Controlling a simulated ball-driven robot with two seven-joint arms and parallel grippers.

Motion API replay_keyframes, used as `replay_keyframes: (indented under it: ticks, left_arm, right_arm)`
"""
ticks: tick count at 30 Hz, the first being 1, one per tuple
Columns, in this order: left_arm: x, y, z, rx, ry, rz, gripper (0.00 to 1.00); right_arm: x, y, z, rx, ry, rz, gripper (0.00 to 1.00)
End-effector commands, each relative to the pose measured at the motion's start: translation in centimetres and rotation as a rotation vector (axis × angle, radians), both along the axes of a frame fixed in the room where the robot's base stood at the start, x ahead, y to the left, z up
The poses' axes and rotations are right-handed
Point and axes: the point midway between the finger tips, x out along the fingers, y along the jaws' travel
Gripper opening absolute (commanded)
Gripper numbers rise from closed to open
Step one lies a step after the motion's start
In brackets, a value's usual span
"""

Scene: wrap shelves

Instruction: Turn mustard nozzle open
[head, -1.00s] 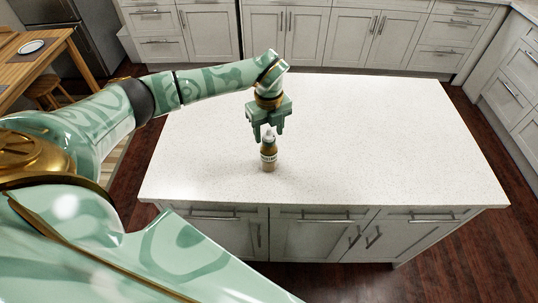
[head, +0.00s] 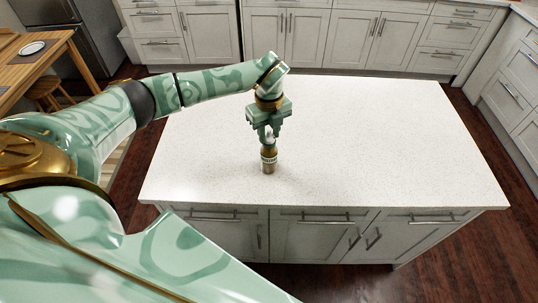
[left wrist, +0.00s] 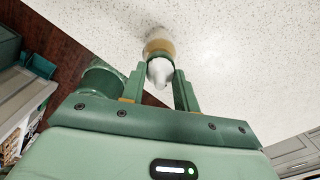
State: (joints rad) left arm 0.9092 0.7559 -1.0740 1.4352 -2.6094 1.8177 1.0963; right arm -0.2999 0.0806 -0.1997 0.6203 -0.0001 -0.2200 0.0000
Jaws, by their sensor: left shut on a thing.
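The mustard bottle (head: 268,159) stands upright on the white island counter, near its front edge. It has a yellow-brown body with a pale label. My left gripper (head: 268,138) points down over its top and is shut on the nozzle, which the fingers mostly hide in the head view. In the left wrist view, the white nozzle (left wrist: 160,72) sits between the two green fingers, with the bottle's body (left wrist: 159,45) beyond it. Whether the nozzle is turned open is too small to tell. My right gripper is not in view.
The island counter (head: 400,150) is otherwise bare, with free room all round the bottle. Its front edge lies a little nearer than the bottle. Cabinets (head: 300,35) line the back wall, and a wooden table (head: 35,60) stands at the far left.

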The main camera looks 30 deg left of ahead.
Motion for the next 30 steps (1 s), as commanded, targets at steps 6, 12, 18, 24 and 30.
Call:
replay_keyframes:
  ticks: [6,12,18,24,30]
  left_arm:
    - [0.0,0.0,0.1,0.0,0.001,0.118,0.23]
    - [0.0,0.0,0.0,0.0,0.001,0.122,0.23]
    - [0.0,0.0,0.2,-0.001,0.001,0.211,0.23]
    - [0.0,0.0,0.0,0.0,0.0,0.292,0.23]
    - [0.0,0.0,0.0,0.001,0.0,0.294,0.23]
  right_arm:
    - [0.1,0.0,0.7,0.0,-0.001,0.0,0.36]
    - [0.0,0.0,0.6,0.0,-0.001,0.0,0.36]
    - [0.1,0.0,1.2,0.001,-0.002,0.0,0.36]
    - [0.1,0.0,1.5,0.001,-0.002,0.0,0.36]
    - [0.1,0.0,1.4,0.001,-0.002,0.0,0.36]
